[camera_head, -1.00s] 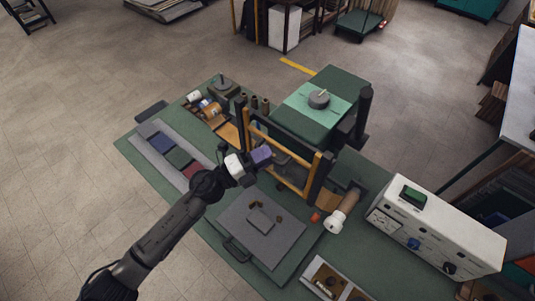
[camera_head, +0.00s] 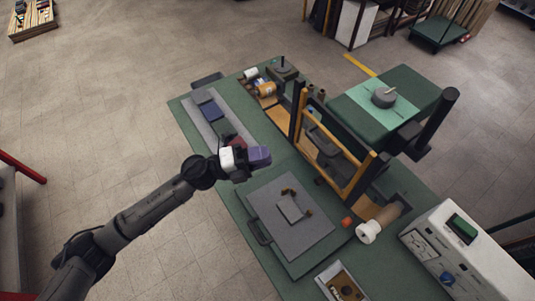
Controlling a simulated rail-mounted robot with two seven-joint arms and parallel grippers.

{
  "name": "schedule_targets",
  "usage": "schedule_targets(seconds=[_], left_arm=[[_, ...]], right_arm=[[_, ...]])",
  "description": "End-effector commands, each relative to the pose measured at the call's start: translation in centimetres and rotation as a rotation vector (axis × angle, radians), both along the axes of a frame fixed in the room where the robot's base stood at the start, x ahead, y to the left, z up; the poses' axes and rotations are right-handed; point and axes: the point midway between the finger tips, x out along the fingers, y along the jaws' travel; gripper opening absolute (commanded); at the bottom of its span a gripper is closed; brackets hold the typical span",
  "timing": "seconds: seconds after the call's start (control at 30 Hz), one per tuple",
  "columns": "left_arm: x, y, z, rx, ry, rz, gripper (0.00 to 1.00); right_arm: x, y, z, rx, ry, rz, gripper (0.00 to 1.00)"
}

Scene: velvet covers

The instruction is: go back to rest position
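My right gripper is not in view.
A grey plate (camera_head: 285,237), a wooden frame (camera_head: 345,187) on dark posts, a white roll (camera_head: 368,232) and a white control box (camera_head: 468,254) crowd the table. Open floor lies left.

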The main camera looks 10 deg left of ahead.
Motion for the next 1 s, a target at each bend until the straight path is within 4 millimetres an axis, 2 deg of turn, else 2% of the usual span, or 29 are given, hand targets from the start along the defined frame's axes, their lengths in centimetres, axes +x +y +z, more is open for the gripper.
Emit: schedule_targets(seconds=[0.47,0.63,0.83,1.0], left_arm=[[0.0,0.0,0.0,-0.001,0.002,0.0,0.25],[1.4,0.7,0.0,-0.013,0.026,0.095,0.25],[5.8,4.3,0.2,-0.107,0.149,0.441,0.25],[7.5,8.4,1.6,-0.246,0.302,0.756,0.25]], right_arm=[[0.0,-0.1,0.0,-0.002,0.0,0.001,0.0],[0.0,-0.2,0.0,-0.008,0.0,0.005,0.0],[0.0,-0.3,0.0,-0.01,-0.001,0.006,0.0],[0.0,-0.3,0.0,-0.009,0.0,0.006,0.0]])
